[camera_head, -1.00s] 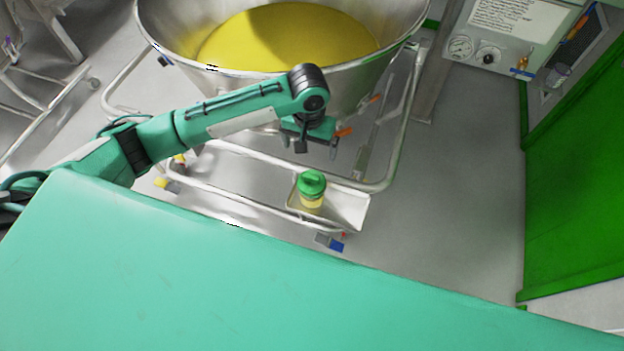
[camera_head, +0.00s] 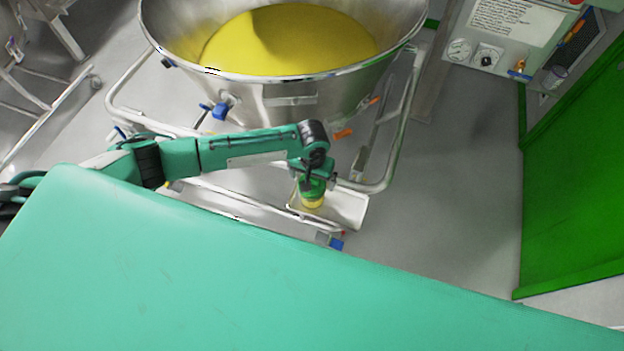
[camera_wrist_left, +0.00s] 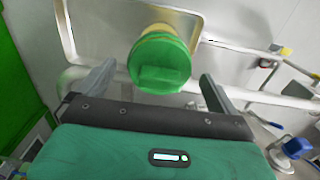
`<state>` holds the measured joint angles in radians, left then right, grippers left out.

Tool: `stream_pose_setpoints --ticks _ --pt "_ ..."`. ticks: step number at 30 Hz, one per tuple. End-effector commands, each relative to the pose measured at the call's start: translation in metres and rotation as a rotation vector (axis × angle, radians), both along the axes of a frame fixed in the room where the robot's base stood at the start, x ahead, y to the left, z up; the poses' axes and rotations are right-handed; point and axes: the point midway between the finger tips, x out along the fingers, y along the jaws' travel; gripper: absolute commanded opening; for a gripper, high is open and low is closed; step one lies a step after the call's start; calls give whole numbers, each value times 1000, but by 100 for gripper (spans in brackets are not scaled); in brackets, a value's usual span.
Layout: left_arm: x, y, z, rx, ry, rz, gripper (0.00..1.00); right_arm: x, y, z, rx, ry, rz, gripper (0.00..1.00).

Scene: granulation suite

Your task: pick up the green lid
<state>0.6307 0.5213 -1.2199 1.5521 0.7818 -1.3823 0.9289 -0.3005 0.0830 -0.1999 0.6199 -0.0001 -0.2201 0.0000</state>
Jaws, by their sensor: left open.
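The green lid (camera_wrist_left: 160,62) sits on a yellow jar (camera_head: 312,202) that stands on a small metal tray (camera_head: 350,207). In the head view my left gripper (camera_head: 313,186) is over the lid and mostly covers it. In the left wrist view the two fingers of my left gripper (camera_wrist_left: 155,92) are spread wide, one to each side of the lid, with clear gaps and nothing between them touched. The lid has a raised grip bar across its top. My right gripper does not show in either view.
A large steel bowl (camera_head: 270,88) of yellow powder stands behind my left arm on a tubular frame (camera_head: 378,187). A blue-handled valve (camera_head: 219,111) is on the bowl's side. A green door (camera_head: 575,180) is at the right. The floor between is clear.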

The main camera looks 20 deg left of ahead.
Motion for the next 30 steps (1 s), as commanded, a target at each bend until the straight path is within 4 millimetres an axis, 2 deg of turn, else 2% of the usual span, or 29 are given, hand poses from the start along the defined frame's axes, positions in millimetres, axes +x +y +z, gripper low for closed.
stream_pose_setpoints --ticks 8,15,26,30 --pt "0 0 -3 -1 -1 0 95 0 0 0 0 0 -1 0" --pt "0 0 -3 0 -1 0 49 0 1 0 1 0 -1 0" --pt "0 0 -2 0 -1 0 49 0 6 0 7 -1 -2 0" --pt "1 0 6 -1 -2 -1 49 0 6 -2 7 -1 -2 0"
